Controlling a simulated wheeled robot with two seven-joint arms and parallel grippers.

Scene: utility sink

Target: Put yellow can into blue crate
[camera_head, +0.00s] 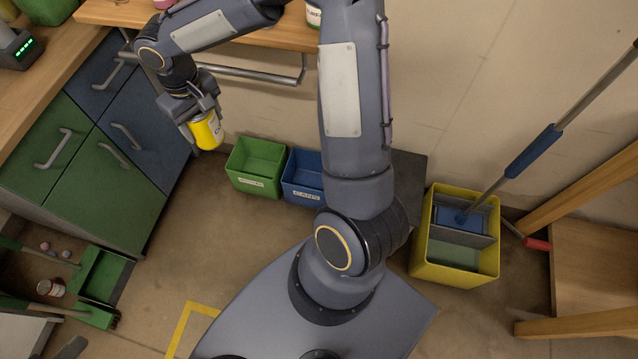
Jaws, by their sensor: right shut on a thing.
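The yellow can (208,134) is held in my right gripper (196,116), which is shut on it. The gripper hangs in the air at the upper left, in front of the blue cabinet doors, and covers the upper part of the can. The blue crate (302,190), labelled "CANS", stands on the floor to the right of the can and lower in the picture. My arm hides the right part of the blue crate. I see nothing inside its visible part. My left gripper is not in view.
A green crate (256,167) stands beside the blue crate, on its left. A metal rail (250,75) runs below the wooden counter (115,12). A yellow mop bucket (456,262) stands at right. A green dustpan (103,274) and a fallen jar (51,287) lie at lower left.

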